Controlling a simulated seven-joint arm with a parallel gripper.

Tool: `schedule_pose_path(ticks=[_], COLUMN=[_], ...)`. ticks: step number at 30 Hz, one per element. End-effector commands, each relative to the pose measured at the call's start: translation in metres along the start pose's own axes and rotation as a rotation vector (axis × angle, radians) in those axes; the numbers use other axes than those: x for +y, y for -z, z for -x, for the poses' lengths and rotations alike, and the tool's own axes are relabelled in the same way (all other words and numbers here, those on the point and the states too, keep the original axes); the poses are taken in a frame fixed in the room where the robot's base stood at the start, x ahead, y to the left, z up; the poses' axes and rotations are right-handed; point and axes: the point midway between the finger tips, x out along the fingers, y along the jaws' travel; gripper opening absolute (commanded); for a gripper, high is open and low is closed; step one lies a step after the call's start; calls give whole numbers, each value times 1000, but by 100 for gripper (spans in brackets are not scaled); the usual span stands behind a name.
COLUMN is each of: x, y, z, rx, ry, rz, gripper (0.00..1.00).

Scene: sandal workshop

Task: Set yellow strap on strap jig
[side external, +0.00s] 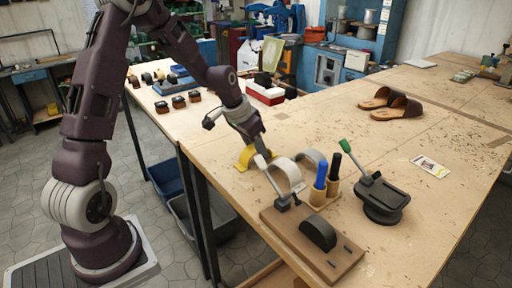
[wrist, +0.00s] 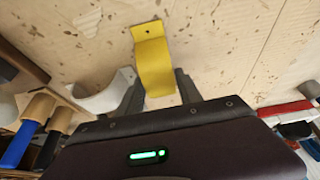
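The yellow strap (side external: 245,157) is an arched band on the table, partly hidden by my gripper (side external: 261,160) in the side view. In the wrist view the yellow strap (wrist: 154,62) lies between the two fingers of my gripper (wrist: 160,82), one at each edge. The fingers stand apart; I cannot tell whether they touch the strap. The strap jig, a wooden board (side external: 290,243) with a black rounded form (side external: 318,234), stands at the near table edge. No strap lies over the form.
A pale strap (side external: 284,176) and a grey one stand between my gripper and the jig. Blue-handled (side external: 320,175) and black-handled tools stand in wooden holders beside it. A black stand with a green-tipped lever (side external: 382,200) is to the right. Brown sandals (side external: 397,108) lie farther back.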

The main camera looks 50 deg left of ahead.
Motion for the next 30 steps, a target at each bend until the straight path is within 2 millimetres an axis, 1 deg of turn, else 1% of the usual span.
schedule_pose_path(ticks=[1,2,10,13,14,17,21,24,27,30], x=[0,0,0,-1,-1,-1,-2,-1,-1,2], y=[0,0,0,2,2,2,2,2,2,1], z=[0,0,1,8,12,35,73,96,113,123], rx=[0,0,0,2,3,5,5,4,3,1], ry=[0,0,0,1,2,4,5,5,4,3], rz=[0,0,0,1,2,2,3,2,1,-2], gripper=[55,57,57,57,57,57,57,57,57,57])
